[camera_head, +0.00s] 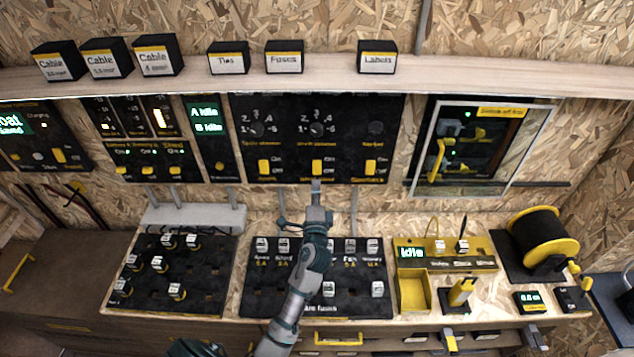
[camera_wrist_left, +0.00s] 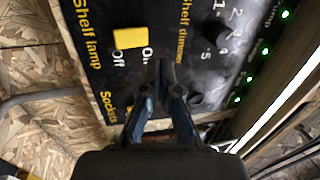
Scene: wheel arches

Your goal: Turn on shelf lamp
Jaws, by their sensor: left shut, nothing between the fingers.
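The shelf lamp switch is a yellow rocker on the black wall panel, in the middle of a row of three in the head view (camera_head: 317,166). In the left wrist view the yellow switch (camera_wrist_left: 130,38) shows beside the words "Shelf lamp", with "On" and "Off" marks next to it. My left gripper (camera_head: 316,186) is just below this switch in the head view. In the left wrist view its fingertips (camera_wrist_left: 166,72) are shut and empty, close to the panel. I cannot tell whether they touch it.
Similar yellow switches (camera_head: 264,167) (camera_head: 371,167) flank the lamp switch. Dimmer knobs (camera_head: 317,129) sit above. A shelf (camera_head: 190,83) with labelled boxes overhangs the panel. Below are a fuse board (camera_head: 355,306), a yellow tray (camera_head: 413,293) and a cable reel (camera_head: 540,238).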

